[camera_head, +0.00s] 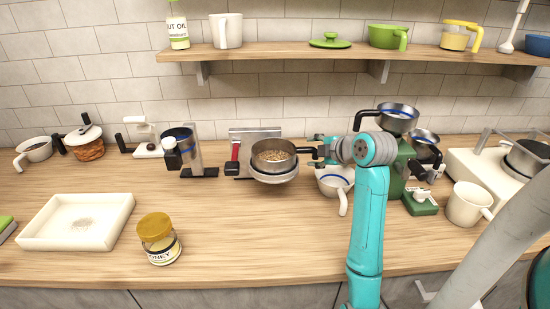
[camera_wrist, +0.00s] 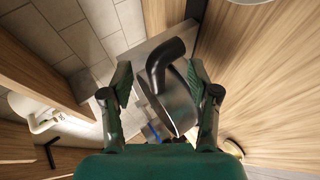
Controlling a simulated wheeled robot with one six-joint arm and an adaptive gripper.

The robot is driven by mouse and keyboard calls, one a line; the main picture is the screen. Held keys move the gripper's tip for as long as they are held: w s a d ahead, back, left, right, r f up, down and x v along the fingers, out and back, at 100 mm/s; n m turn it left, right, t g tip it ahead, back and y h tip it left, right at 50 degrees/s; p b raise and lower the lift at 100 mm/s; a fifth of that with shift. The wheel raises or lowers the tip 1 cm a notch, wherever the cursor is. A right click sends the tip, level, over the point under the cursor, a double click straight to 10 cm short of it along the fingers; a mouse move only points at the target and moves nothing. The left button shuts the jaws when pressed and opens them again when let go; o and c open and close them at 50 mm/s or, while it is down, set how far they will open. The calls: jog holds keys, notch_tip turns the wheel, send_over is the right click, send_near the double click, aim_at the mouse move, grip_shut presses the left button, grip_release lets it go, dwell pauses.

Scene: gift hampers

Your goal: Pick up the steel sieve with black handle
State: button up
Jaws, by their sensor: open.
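In the wrist view the black handle (camera_wrist: 160,66) and steel side (camera_wrist: 179,104) lie between my spread fingers (camera_wrist: 162,88). My gripper is open, and I cannot tell if either finger touches the handle.
A white pot with a blue band (camera_head: 335,180) stands just below my gripper. The green machine (camera_head: 400,170) and a white jug (camera_head: 467,204) stand right of my arm. A honey jar (camera_head: 158,239) and white tray (camera_head: 78,222) are at left. The front middle counter is clear.

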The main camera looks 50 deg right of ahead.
jog(key=shift+x, duration=1.15)
grip_shut()
